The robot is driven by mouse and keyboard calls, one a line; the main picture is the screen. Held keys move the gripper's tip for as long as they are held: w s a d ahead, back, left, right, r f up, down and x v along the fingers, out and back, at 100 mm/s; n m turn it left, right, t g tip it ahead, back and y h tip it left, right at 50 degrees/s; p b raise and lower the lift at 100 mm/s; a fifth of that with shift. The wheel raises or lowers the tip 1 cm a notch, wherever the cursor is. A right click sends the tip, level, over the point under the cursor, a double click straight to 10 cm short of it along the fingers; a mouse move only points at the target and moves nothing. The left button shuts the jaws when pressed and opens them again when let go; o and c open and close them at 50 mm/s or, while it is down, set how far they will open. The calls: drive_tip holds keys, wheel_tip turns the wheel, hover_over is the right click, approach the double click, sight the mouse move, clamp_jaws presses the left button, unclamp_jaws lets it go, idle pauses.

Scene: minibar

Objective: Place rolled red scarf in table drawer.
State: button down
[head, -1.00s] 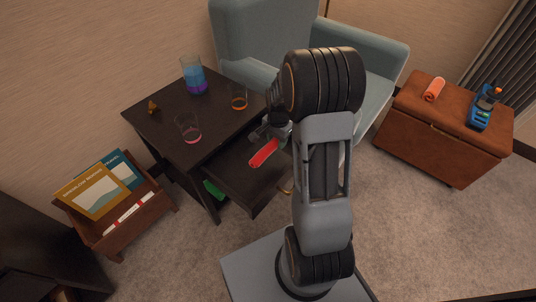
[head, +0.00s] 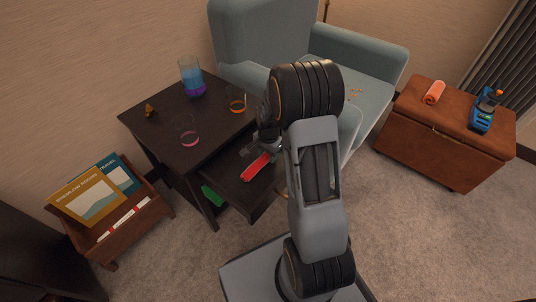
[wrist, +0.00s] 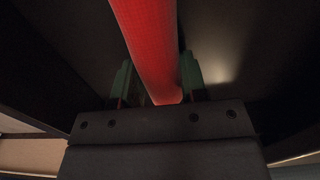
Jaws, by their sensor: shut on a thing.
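The rolled red scarf (head: 256,167) is at the open table drawer (head: 228,177), over or inside its dark interior. In the wrist view the scarf (wrist: 152,45) runs up from between the two fingers. My gripper (wrist: 155,85) is shut on the scarf, with a green-tipped finger on each side. In the head view my gripper (head: 268,148) is partly hidden by my own arm. The drawer is pulled out from the dark side table (head: 205,133). Whether the scarf touches the drawer floor is unclear.
Glasses (head: 186,130) and a blue-purple jar (head: 191,78) stand on the table. A green thing (head: 211,195) lies below the drawer. A magazine rack (head: 128,230) is left, an armchair (head: 290,40) behind. A brown ottoman (head: 440,145) at right bears an orange roll (head: 434,92).

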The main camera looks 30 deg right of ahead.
drive_tip(key=c, duration=0.7)
unclamp_jaws()
drive_tip(key=shift+o, duration=0.2)
drive_tip(key=shift+r, duration=0.15)
wheel_tip(320, 180, up, 12)
drive_tip(key=p, duration=0.4)
